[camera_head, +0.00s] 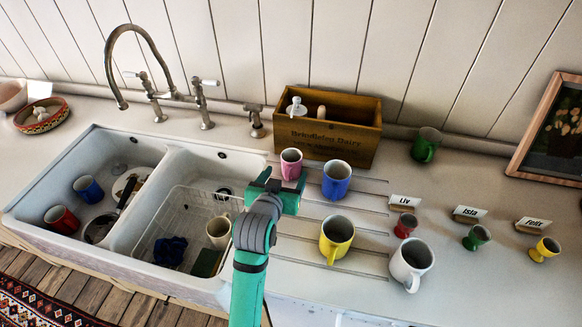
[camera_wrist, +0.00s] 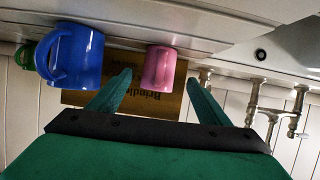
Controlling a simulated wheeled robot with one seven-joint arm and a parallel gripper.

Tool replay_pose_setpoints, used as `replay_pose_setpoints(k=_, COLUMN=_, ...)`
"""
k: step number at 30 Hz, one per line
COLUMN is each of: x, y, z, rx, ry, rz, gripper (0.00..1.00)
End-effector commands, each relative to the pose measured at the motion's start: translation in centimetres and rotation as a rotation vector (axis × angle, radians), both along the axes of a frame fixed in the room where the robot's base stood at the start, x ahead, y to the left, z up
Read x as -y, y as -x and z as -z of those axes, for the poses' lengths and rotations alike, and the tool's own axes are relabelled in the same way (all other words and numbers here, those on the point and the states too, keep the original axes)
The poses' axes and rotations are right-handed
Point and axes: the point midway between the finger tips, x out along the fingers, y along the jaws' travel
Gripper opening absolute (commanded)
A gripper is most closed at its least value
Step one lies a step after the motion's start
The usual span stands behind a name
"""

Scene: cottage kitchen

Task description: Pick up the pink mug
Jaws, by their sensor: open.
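The pink mug (camera_head: 291,164) stands upright on the counter just right of the sink, in front of the wooden box. It also shows in the wrist view (camera_wrist: 158,68), hanging in from the top because that view is upside down. My gripper (camera_head: 278,188) is just in front of the pink mug in the head view. In the wrist view its two fingers (camera_wrist: 158,92) are spread apart with nothing held between them. The pink mug appears beyond the fingertips, between them.
A blue mug (camera_head: 336,180) stands close to the right of the pink mug. The wooden box (camera_head: 330,140) is behind. Yellow (camera_head: 336,238) and white (camera_head: 411,264) mugs stand nearer the front. The sink (camera_head: 150,210) is left; a tap (camera_head: 255,120) stands behind.

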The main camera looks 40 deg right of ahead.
Motion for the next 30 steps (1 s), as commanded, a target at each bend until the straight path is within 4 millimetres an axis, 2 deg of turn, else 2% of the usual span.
replay_pose_setpoints(k=5, x=0.8, y=-0.6, z=0.4, rx=-0.001, ry=0.0, rz=0.001, gripper=0.71)
replay_pose_setpoints(k=15, x=3.9, y=-2.9, z=1.9, rx=0.0, ry=0.0, rz=0.001, gripper=0.71)
replay_pose_setpoints(k=24, x=4.2, y=-3.2, z=2.1, rx=-0.001, ry=0.002, rz=-0.001, gripper=0.71)
replay_pose_setpoints(k=25, x=4.2, y=-3.2, z=2.1, rx=-0.001, ry=0.002, rz=-0.001, gripper=0.69)
replay_pose_setpoints(k=30, x=4.2, y=-3.2, z=2.1, rx=-0.001, ry=0.002, rz=-0.001, gripper=0.28)
